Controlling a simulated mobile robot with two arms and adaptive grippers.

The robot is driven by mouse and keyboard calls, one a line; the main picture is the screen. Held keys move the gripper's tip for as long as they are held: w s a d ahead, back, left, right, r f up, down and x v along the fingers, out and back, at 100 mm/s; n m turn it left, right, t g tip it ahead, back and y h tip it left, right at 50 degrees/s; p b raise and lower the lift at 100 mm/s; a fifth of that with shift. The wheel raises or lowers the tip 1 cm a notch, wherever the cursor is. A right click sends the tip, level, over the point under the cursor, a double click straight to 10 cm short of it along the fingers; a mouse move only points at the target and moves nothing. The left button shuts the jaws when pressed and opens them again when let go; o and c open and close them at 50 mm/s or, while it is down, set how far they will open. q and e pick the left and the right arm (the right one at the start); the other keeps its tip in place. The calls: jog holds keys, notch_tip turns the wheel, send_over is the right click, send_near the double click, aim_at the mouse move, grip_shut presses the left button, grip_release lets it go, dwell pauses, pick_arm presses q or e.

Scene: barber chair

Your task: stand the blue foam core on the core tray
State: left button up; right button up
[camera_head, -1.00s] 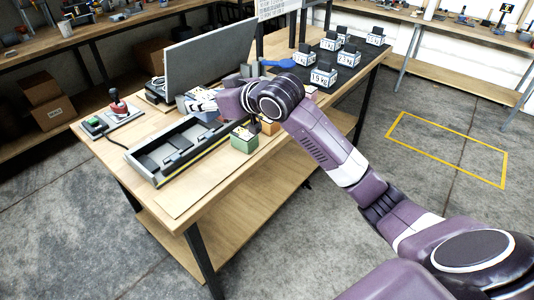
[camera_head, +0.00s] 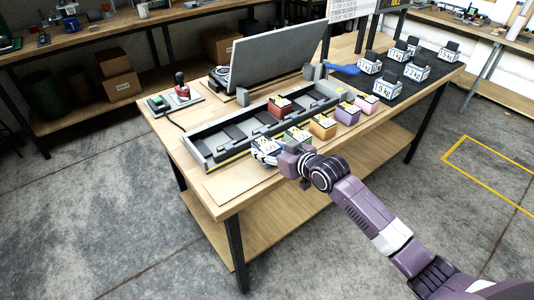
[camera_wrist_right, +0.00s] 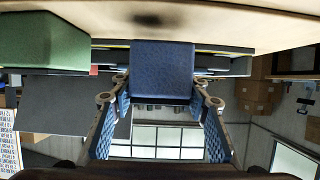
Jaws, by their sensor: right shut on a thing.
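The blue foam core (camera_wrist_right: 162,70) sits between the two fingers of my right gripper (camera_wrist_right: 162,101), which is shut on it. In the head view my right gripper (camera_head: 268,152) is at the table's front edge, beside the near side of the core tray, and mostly hides the blue core. I cannot tell whether the core still touches the table. The long grey core tray (camera_head: 203,151) has several compartments, with a red core (camera_head: 279,108) standing in it. My left gripper is not in view.
A green core (camera_head: 297,137) stands close right of my right gripper. Orange (camera_head: 322,127), purple (camera_head: 347,113) and pink (camera_head: 367,104) cores line up farther right. A grey panel (camera_head: 275,52) stands behind the tray. Labelled weights (camera_head: 416,72) stand on a black mat at the right.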

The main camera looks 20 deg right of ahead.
jog(key=shift+f, duration=0.95)
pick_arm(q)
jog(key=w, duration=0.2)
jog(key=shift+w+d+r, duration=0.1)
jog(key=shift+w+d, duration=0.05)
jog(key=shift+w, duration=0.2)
pick_arm(e)
jog(key=shift+f, duration=0.15)
jog(key=o, duration=0.8)
jog(key=shift+f, duration=0.1)
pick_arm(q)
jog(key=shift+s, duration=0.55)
pick_arm(e)
jog(key=o, duration=0.4)
